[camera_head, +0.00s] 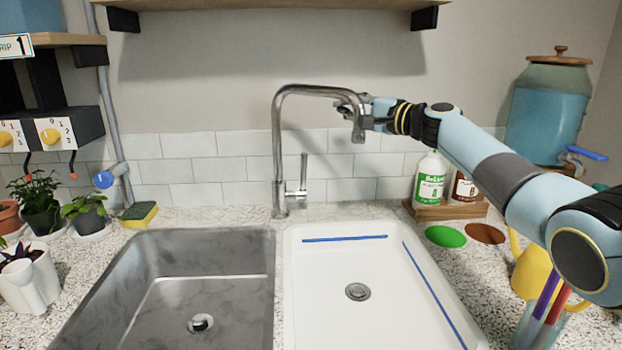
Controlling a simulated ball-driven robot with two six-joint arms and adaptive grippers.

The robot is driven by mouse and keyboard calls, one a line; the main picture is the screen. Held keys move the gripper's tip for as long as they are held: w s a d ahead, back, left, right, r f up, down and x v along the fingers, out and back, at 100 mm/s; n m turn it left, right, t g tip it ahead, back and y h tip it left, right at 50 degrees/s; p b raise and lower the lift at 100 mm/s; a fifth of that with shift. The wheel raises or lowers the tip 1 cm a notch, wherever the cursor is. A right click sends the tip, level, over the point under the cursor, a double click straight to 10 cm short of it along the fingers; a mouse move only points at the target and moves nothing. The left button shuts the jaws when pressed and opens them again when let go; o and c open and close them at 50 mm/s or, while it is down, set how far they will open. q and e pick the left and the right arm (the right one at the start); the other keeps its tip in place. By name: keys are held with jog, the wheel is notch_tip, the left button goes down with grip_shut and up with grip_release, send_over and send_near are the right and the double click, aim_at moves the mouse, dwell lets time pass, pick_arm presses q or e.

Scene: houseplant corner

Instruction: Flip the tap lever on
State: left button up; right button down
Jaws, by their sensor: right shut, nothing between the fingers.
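The chrome tap (279,150) stands behind the sinks, with its spout arching to the right and turned down at its end. Its thin lever (303,170) points straight up on the right side of the tap body. My right gripper (345,104) is shut and empty at the spout's downturned end, above and to the right of the lever. The spout end partly hides it, and I cannot tell if they touch. My left gripper is not in view.
A steel basin (110,300) is at left and a white basin (320,290) with blue strips at right. A blue dispenser (548,115) has a blue-handled tap (586,153). A pipe at left carries a blue valve (104,180). Bottles (430,180) stand below my right arm. A shelf (270,4) hangs above.

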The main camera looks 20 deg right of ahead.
pick_arm(q)
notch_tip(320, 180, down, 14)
jog(key=b, duration=1.3)
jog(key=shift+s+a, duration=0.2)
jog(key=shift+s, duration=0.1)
pick_arm(e)
notch_tip(320, 180, down, 17)
jog(key=shift+r, duration=0.15)
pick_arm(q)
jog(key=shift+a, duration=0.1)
pick_arm(e)
jog(key=shift+w, duration=0.15)
